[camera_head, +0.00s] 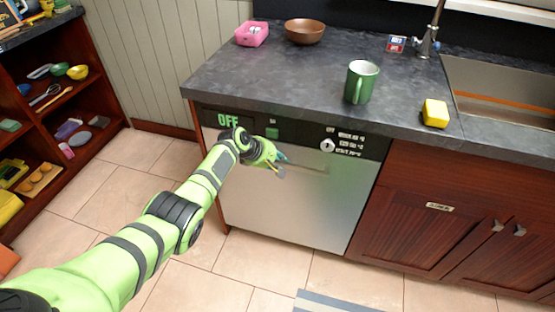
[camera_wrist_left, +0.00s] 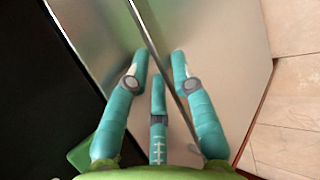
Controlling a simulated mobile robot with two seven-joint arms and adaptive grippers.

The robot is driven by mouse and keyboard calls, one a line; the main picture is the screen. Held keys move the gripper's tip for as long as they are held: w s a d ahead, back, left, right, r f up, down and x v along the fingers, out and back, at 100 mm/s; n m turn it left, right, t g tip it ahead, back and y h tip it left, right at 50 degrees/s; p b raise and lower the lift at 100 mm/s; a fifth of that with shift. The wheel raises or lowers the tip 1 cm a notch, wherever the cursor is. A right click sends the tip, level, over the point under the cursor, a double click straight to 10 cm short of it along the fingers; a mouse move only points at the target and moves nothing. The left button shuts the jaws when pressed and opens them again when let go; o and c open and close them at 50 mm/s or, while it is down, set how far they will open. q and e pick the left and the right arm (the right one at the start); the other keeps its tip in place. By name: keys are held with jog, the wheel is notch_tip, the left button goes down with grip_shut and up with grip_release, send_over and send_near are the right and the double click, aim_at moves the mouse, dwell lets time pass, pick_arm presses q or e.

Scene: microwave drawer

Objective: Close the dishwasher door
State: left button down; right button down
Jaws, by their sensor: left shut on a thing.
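The dishwasher door (camera_head: 285,210) is a silver panel under the counter. It stands upright and looks flush with the cabinet front, below a black control strip (camera_head: 300,138) with a green "OFF" display. A thin bar handle (camera_head: 312,168) runs across its upper part. My left gripper (camera_head: 279,166) is at the left part of this handle. In the left wrist view its teal fingers (camera_wrist_left: 158,64) are closed around the handle bar (camera_wrist_left: 143,24), with the door surface (camera_wrist_left: 228,50) behind. My right gripper is not in view.
The dark countertop (camera_head: 270,75) above holds a green mug (camera_head: 361,82), a yellow sponge (camera_head: 435,113), a brown bowl (camera_head: 304,31) and a pink box (camera_head: 251,33). Wooden cabinets (camera_head: 440,215) stand to the right, open shelves (camera_head: 45,110) to the left. The tiled floor in front is mostly clear.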

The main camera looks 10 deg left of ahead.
pick_arm(q)
jog(key=shift+w+d+r+t, duration=0.1)
jog(key=shift+w+r+t, duration=0.3)
jog(key=shift+w+r, duration=0.35)
jog(key=c, duration=1.2)
grip_release()
jog(key=shift+w+d+f, duration=0.1)
jog(key=shift+w+f, duration=0.4)
jog(key=shift+w, duration=0.05)
jog(key=v, duration=1.2)
jog(key=shift+s+f, duration=0.25)
jog(key=shift+f, duration=0.1)
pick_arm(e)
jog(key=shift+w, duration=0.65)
